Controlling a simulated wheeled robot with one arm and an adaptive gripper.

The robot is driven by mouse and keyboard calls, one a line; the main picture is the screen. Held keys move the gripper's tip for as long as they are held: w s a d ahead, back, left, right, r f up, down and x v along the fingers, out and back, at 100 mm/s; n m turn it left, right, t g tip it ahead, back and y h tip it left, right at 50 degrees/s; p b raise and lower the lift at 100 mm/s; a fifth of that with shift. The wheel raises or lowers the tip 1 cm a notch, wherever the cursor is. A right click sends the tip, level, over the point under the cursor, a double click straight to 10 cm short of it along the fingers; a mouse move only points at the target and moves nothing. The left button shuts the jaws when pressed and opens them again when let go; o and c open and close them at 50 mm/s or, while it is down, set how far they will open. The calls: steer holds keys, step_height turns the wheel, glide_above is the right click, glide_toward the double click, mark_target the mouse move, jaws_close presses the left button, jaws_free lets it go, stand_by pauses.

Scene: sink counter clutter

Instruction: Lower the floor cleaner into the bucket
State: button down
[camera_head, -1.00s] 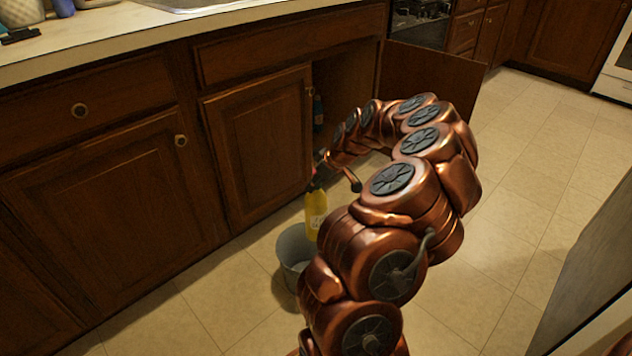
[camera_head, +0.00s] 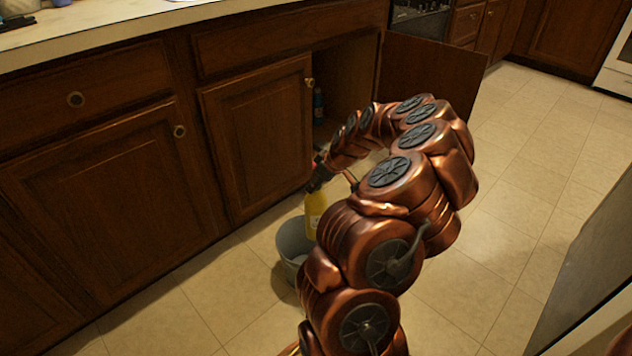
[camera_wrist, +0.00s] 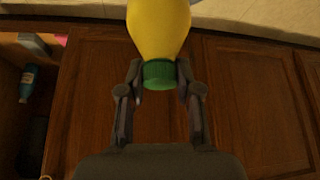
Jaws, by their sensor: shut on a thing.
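The floor cleaner is a yellow bottle (camera_head: 315,208) with a green cap; the bottle also shows at the top of the wrist view (camera_wrist: 160,25). My gripper (camera_wrist: 160,78) is shut on it at the cap end, one finger on each side. In the head view my gripper (camera_head: 318,178) is at the bottle's upper end, partly hidden by my arm. The grey bucket (camera_head: 287,255) stands on the floor, its right side hidden by my arm. The bottle overlaps the bucket's right rim in the picture; I cannot tell whether its base is inside.
Wooden cabinets (camera_head: 120,190) with a counter (camera_head: 110,42) above line the left. One cabinet door (camera_head: 430,90) stands open, with a dark blue bottle (camera_head: 319,105) inside. Open tiled floor (camera_head: 510,170) lies to the right.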

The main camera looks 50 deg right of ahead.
mark_target(316, 218)
steer(key=shift+f+b, duration=3.75)
steer(key=shift+f, duration=4.05)
steer(key=shift+f+b, duration=0.9)
steer(key=shift+f, duration=0.5)
steer(key=c, duration=0.7)
jaws_free()
